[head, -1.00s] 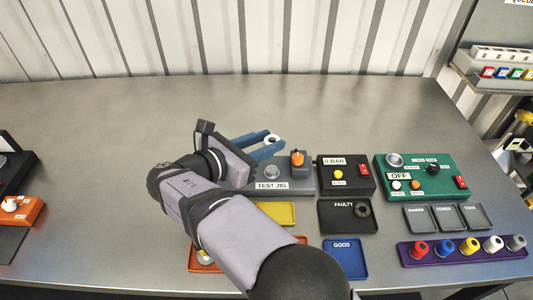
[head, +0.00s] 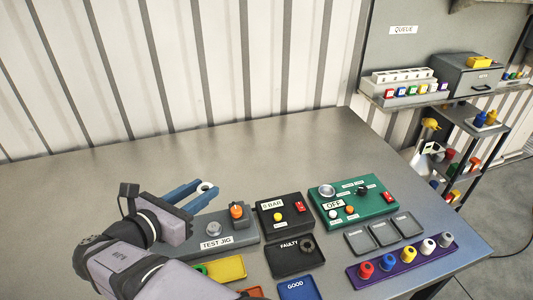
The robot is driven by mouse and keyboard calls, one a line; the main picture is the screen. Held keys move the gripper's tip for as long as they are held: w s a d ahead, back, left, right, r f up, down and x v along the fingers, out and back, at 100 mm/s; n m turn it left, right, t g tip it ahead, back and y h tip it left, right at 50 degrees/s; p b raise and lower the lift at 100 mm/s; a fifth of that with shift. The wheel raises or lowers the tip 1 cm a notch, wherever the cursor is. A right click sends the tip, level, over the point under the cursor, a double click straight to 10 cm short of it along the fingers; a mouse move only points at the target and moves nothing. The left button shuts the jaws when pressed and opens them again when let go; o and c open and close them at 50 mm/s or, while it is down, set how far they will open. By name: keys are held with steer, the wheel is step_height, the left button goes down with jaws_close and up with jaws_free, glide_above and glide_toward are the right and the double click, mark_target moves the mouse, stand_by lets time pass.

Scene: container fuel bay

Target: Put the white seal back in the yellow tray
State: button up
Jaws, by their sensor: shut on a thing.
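My gripper (head: 205,187) has blue fingers. It is shut on the white seal (head: 206,186), a small pale ring at the fingertips, held above and behind the grey test jig (head: 240,240). The yellow tray (head: 228,268) lies in front of the jig, partly hidden by my arm. A bit of something green (head: 203,268) shows at its left side, next to my arm.
A black FAULTY tray (head: 290,265) holds a dark ring. A blue GOOD tray (head: 297,290) is in front of it. A black 0 BAR box (head: 285,207) and green OFF panel (head: 372,207) stand right of the jig. The back of the bench is clear.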

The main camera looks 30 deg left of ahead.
mark_target(210, 235)
step_height(210, 235, down, 4)
steer(key=b, duration=0.2)
steer(key=shift+r+b, duration=0.25)
steer(key=shift+b, duration=0.15)
steer(key=shift+f+p, duration=1.25)
steer(key=shift+f, duration=3.5)
steer(key=shift+f, duration=0.2)
steer(key=o, duration=1)
